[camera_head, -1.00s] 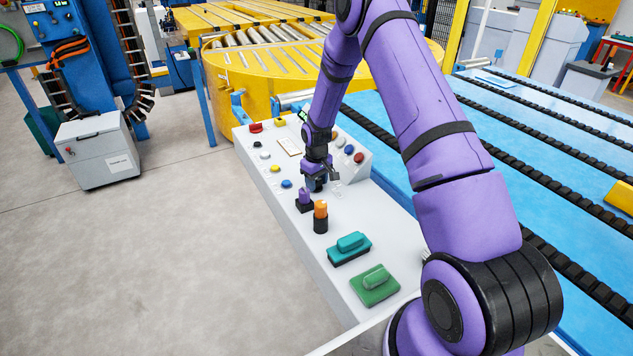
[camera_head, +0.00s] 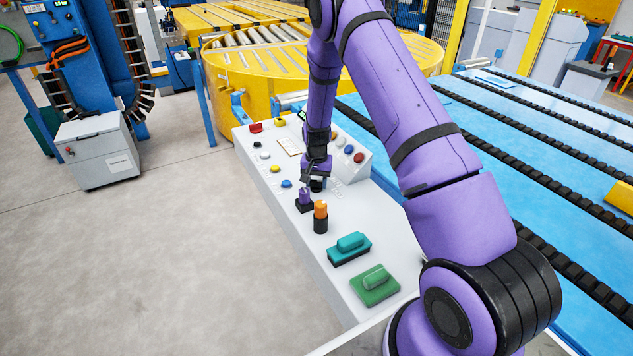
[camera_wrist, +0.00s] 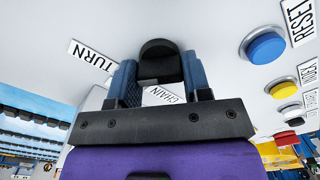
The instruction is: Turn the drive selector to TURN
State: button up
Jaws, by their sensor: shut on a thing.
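The drive selector is a black knob (camera_wrist: 158,62) on the pale console top. In the wrist view my gripper (camera_wrist: 160,78) has its two blue-padded fingers on either side of the knob, shut on it. The TURN label (camera_wrist: 91,56) is to the left of the knob. The CHAIN label (camera_wrist: 165,95) shows partly between the fingers. I cannot make out a pointer mark on the knob. In the head view my gripper (camera_head: 317,176) is low over the console, and the selector is mostly hidden beneath it.
A blue button (camera_wrist: 267,47) beside a RESET label, a yellow button (camera_wrist: 282,89) and more buttons line the right of the wrist view. In the head view a purple knob (camera_head: 304,198), an orange knob (camera_head: 320,210), a teal switch (camera_head: 350,246) and a green switch (camera_head: 375,281) stand nearer.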

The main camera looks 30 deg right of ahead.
aim_at(317, 181)
jog(key=shift+m, duration=0.6)
jog(key=o, duration=0.9)
notch_tip(317, 181, up, 11)
jog(key=shift+f, duration=0.1)
dwell(0.6)
